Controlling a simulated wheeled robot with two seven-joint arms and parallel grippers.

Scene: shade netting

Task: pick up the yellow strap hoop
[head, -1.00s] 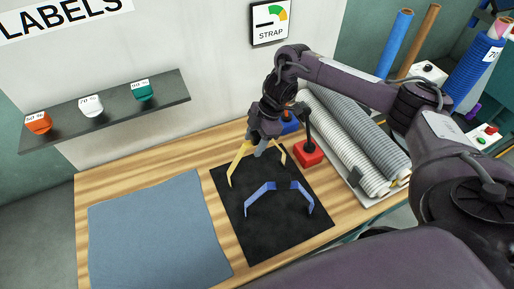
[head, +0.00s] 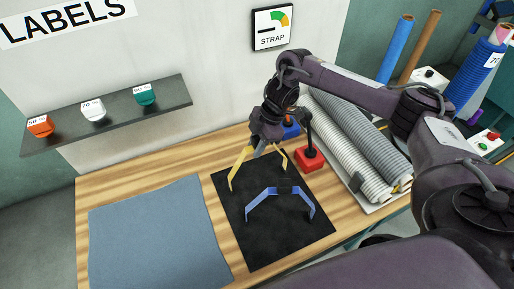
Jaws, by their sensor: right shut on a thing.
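The yellow strap hoop (head: 238,167) stands at the back of the black mat (head: 286,241), its legs showing on both sides of my right gripper (head: 260,150). My right gripper points down and is shut on the top of the hoop, which the fingers partly hide. A blue strap hoop (head: 266,193) with a dark middle piece stands in front of it on the mat, apart from the gripper. My left gripper is not in view.
A red block with a dark handle (head: 309,159) and a blue one (head: 291,131) stand right of the gripper. Rolled netting (head: 345,140) lies farther right. A blue-grey cloth (head: 155,235) covers the table's left. A shelf (head: 110,112) holds three coloured label pieces.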

